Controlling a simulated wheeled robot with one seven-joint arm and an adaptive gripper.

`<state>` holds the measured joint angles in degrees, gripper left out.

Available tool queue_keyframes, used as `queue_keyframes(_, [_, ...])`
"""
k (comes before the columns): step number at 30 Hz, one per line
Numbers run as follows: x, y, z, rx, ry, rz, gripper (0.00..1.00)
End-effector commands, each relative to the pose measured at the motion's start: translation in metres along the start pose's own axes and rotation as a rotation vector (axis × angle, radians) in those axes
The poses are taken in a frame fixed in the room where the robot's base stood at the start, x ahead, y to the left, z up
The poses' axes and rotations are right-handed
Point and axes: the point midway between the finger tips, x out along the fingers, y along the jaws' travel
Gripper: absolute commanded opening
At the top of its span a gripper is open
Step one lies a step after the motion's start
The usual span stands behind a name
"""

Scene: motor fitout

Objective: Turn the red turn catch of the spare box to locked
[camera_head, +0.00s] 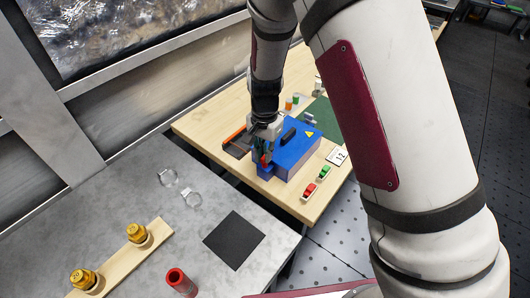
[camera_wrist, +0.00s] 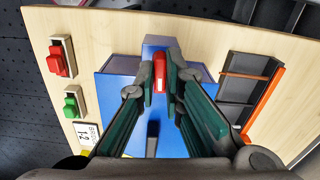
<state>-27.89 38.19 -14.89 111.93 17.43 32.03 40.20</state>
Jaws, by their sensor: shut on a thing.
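The spare box is a blue box (camera_head: 290,155) on the wooden table, with a black handle (camera_head: 289,136) and a yellow warning mark on its lid. It also shows below my fingers in the wrist view (camera_wrist: 182,143). The red turn catch (camera_wrist: 159,72) sits at the box's end, standing lengthwise between my fingertips in the wrist view. In the head view a bit of the catch (camera_head: 264,159) shows under my gripper (camera_head: 262,150). My gripper (camera_wrist: 160,80) is shut on the catch, one finger on each side. The fingers and wrist hide part of the box.
On the wooden table (camera_wrist: 110,35) are a red switch (camera_wrist: 62,60), a green switch (camera_wrist: 73,104), a numbered card (camera_head: 337,156) and a dark tray (camera_wrist: 245,75) with an orange edge. The grey table (camera_head: 140,190) holds a black mat (camera_head: 234,240) and a red cylinder (camera_head: 181,281).

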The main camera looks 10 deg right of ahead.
Motion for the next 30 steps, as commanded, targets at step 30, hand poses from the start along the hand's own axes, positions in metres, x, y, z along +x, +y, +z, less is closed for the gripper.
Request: queue_keyframes(30, [-0.0006,-0.0003,-0.0008,0.101,0.001,-0.001,0.29])
